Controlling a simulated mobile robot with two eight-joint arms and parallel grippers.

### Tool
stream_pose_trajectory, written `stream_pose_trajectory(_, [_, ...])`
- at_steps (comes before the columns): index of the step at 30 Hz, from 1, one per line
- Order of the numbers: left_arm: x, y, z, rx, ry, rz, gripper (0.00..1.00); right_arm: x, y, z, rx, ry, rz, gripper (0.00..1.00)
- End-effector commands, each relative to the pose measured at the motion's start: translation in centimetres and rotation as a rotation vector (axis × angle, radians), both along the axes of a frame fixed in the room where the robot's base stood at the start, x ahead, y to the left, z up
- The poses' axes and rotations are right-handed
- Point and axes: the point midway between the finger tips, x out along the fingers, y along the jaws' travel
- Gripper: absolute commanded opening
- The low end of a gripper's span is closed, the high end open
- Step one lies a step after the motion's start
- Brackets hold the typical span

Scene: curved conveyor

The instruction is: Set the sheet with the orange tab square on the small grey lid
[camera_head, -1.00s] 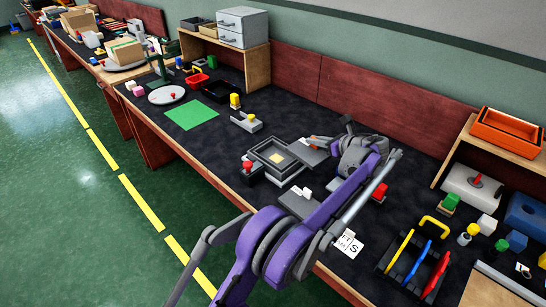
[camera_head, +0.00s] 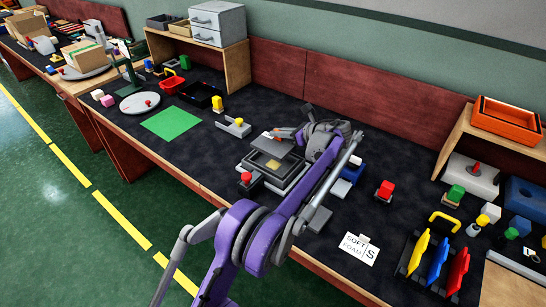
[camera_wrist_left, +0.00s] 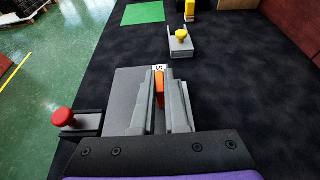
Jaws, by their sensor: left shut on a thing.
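My left gripper (camera_head: 285,134) is shut on the orange tab (camera_wrist_left: 160,88) of a flat grey sheet (camera_head: 270,147). The sheet also shows in the left wrist view (camera_wrist_left: 127,90), below the fingers, with a small white "S" label (camera_wrist_left: 159,68) by the tab. In the head view the sheet is over the far part of a grey square-framed fixture (camera_head: 262,182), which has a yellowish patch (camera_head: 272,164) inside. I cannot tell whether the sheet touches it. A small grey block (camera_head: 318,219) lies right of my arm; I cannot tell which piece is the lid. My right gripper is not in view.
A red-knobbed block (camera_head: 246,178) stands left of the fixture, close to the sheet. A grey bracket with a yellow knob (camera_head: 238,127) stands beyond. A white "SOFT FOAM S" card (camera_head: 359,248) and a colored rack (camera_head: 437,258) are right.

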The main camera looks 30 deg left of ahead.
Motion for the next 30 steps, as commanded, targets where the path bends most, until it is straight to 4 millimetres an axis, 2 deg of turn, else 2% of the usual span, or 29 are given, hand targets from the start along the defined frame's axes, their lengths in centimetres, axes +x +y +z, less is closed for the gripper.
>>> stream_pose_trajectory(1, [0.0, 0.0, -1.3, 0.000, 0.001, 0.000, 0.00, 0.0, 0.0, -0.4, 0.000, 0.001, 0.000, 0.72])
stream_pose_trajectory(3, [0.0, 0.0, -2.6, 0.000, 0.001, 0.000, 0.00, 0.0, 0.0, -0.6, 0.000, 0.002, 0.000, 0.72])
stream_pose_trajectory(11, [0.0, 0.0, -4.8, 0.000, 0.000, 0.000, 0.00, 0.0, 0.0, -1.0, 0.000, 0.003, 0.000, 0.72])
stream_pose_trajectory(17, [0.0, 0.0, -7.6, 0.000, 0.000, 0.000, 0.00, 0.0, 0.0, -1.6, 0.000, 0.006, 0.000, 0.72])
stream_pose_trajectory(29, [0.0, 0.0, -8.2, 0.000, 0.001, 0.000, 0.00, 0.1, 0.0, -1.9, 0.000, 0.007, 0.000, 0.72])
stream_pose_trajectory(30, [0.0, 0.0, -8.1, 0.000, 0.000, 0.000, 0.18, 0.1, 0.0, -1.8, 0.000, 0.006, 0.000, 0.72])
